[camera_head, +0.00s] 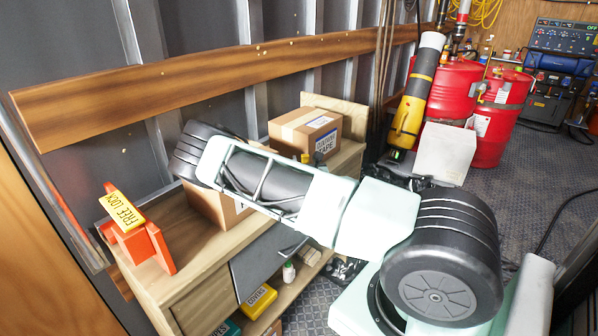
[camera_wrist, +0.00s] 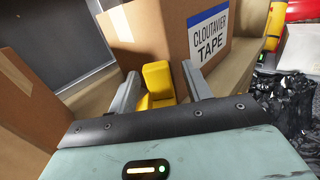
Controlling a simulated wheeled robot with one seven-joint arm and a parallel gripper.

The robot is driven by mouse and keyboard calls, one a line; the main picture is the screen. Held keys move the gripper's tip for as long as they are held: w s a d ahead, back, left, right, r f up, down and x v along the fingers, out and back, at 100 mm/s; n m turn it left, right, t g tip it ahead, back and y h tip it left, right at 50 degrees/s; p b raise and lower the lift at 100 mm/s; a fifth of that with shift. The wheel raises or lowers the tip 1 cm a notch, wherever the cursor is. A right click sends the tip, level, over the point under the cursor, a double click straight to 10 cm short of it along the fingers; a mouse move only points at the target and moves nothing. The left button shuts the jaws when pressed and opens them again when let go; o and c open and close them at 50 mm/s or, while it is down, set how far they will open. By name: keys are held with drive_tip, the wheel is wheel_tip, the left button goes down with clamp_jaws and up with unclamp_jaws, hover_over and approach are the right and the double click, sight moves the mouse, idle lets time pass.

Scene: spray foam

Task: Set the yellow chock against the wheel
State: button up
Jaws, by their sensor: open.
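The yellow chock (camera_wrist: 157,78) stands in front of a cardboard box in the wrist view, with a raised block and a lower part. My gripper (camera_wrist: 160,71) is open, with one grey finger on each side of the chock. I cannot tell whether either finger touches it. In the head view a small yellow patch (camera_head: 319,158) beside the tape box looks like the chock, and my arm hides most of the gripper. I cannot make out the wheel in either view.
The tape box (camera_head: 306,134) stands on the wooden bench (camera_head: 166,262), close behind the chock. Another box (camera_wrist: 25,105) is at the left in the wrist view. An orange stand with a yellow sign (camera_head: 128,212) is on the bench's left end. Red drums (camera_head: 452,88) stand at the back right.

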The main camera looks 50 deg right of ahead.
clamp_jaws()
